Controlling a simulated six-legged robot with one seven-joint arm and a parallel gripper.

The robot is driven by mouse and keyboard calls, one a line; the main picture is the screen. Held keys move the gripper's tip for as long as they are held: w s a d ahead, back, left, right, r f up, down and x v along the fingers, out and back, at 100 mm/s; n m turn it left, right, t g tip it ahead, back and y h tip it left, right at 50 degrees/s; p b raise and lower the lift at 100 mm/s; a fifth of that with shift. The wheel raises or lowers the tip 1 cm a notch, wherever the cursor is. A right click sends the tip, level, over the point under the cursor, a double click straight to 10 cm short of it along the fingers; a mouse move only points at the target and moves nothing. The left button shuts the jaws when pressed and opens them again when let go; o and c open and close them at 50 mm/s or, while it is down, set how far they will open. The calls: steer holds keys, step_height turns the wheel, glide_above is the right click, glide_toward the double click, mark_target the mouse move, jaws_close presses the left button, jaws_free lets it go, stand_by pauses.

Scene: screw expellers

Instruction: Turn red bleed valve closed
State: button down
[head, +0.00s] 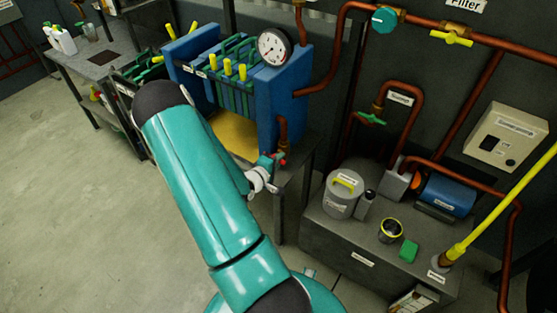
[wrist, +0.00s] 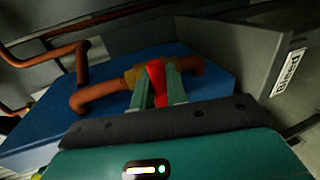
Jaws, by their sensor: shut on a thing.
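The red bleed valve handle (wrist: 156,78) sits on a brass body (wrist: 134,76) on a short copper pipe (wrist: 92,98) in the wrist view. My gripper (wrist: 158,92) has its two pale green fingers on either side of the red handle and is shut on it. In the head view my gripper (head: 268,168) reaches the lower front corner of the blue filter press (head: 290,90), just under a copper elbow. There the fingers and my arm hide most of the valve; only a small red part (head: 282,161) shows. The handle's exact angle is hard to tell.
A pressure gauge (head: 273,47) stands on top of the press. A grey wall with a white label (wrist: 289,72) rises close on the right in the wrist view. A low bench (head: 335,235) holds a can, a blue pump (head: 447,194) and small items. Floor is clear at left.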

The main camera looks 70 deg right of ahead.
steer(key=shift+w, duration=0.1)
stand_by(0.3)
steer(key=c, duration=1.5)
jaws_free()
steer(key=shift+o, duration=0.2)
steer(key=shift+a, duration=0.1)
steer(key=v, duration=1.3)
steer(key=shift+a, duration=0.3)
